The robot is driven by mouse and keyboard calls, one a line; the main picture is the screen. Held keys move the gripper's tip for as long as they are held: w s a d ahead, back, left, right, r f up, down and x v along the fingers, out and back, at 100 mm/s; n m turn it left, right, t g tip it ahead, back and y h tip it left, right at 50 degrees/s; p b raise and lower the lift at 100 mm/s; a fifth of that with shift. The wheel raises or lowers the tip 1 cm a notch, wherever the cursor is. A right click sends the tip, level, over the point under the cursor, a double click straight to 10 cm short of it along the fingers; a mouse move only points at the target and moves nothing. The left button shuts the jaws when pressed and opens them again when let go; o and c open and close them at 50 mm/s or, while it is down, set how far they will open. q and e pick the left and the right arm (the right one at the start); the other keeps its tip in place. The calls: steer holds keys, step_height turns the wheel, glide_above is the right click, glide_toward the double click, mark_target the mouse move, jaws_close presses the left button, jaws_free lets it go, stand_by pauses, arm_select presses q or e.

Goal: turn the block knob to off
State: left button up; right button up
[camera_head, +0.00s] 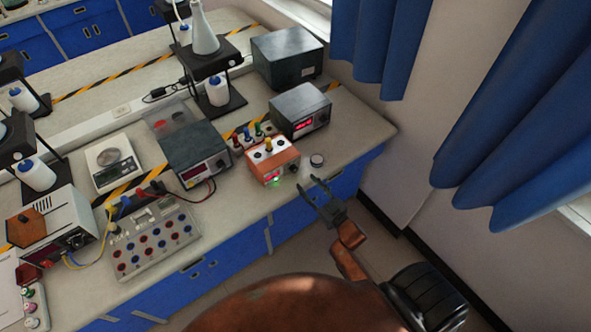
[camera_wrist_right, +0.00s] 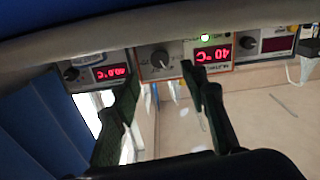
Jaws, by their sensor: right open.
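My right gripper (camera_head: 311,185) is open and empty, just off the bench edge in front of the heater. In the wrist view its fingertips (camera_wrist_right: 159,76) lie either side of the knob in the picture, apparently short of it. My left gripper is not in view.
A grey box with a red display (camera_head: 300,110) stands behind the heater. A dark-topped power supply (camera_head: 195,152) is to its left. Blue curtains (camera_head: 380,45) hang at the right.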

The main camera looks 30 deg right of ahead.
mark_target(296, 171)
steer(key=w, duration=0.7)
steer(key=shift+w+a+f, duration=0.1)
steer(key=shift+a+f, duration=0.05)
steer(key=shift+a, duration=0.15)
jaws_close()
